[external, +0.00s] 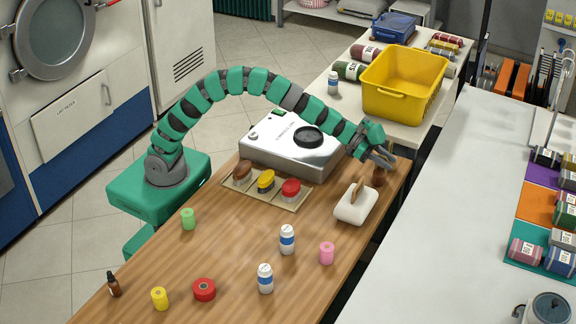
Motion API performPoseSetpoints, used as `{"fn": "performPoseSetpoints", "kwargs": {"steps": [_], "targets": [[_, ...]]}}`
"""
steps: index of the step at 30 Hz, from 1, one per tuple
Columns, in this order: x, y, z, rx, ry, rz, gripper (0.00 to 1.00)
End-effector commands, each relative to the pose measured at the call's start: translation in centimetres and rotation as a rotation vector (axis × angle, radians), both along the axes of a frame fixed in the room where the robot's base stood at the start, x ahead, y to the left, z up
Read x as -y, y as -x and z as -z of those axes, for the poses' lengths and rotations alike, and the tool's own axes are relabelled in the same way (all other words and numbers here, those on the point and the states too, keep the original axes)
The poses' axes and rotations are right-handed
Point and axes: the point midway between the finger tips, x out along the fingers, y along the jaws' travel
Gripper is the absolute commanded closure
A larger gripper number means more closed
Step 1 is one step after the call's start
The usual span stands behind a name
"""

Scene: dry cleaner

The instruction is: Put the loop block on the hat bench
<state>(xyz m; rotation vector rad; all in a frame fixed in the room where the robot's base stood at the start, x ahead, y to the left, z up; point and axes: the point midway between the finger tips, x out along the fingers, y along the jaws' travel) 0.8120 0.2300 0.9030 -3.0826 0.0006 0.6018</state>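My gripper (381,160) is at the right end of the wooden table, its fingers apparently spread, just above a small dark brown object (378,178). Whether they touch is too small to tell. A white block with an upright brown wooden piece (355,206) lies just in front, below the gripper in the picture. A flat tray (296,203) holds a brown block (243,173), a yellow block (266,181) and a red block (290,189). No label shows which thing is the loop block. I cannot tell which surface is the hat bench.
A silver machine with a black disc (292,143) stands behind the tray, under my arm. Small bottles (287,240) and coloured spools (327,253) are scattered on the table's front half. A yellow bin (403,84) stands on the back table. A long white counter (450,200) runs at right.

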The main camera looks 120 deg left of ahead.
Motion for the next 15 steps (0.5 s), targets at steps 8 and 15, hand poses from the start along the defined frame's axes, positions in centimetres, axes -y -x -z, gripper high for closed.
{"fn": "performPoseSetpoints", "kwargs": {"steps": [8, 15], "targets": [[0.0, 0.4, -0.5, 0.001, 0.002, -0.001, 0.70], [0.0, 2.9, -1.5, 0.000, 0.004, -0.002, 0.70]]}}
